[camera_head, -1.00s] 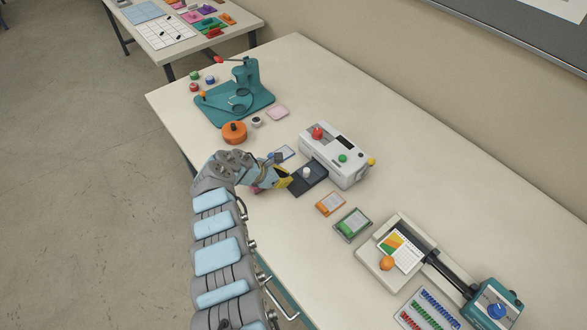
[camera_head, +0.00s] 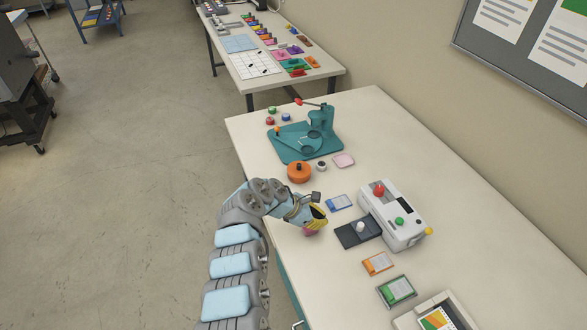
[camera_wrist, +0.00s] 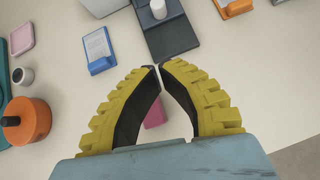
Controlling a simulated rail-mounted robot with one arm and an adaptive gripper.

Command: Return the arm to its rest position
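My gripper (camera_head: 318,217) is at the end of my grey and light-blue arm, over the near edge of the bench. In the wrist view its two yellow fingers (camera_wrist: 160,68) curve in until their tips almost meet, with nothing held between the tips. A pink object (camera_wrist: 154,113) shows beyond the fingers, partly hidden by them; it also peeks out below the gripper in the head view (camera_head: 310,232).
The white laminator (camera_head: 405,225) with its dark tray (camera_head: 350,238) stands right of my gripper. A blue-framed card (camera_head: 340,203), orange round container (camera_head: 300,173) and teal press (camera_head: 290,148) lie farther back. Open floor (camera_head: 130,200) is on the left.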

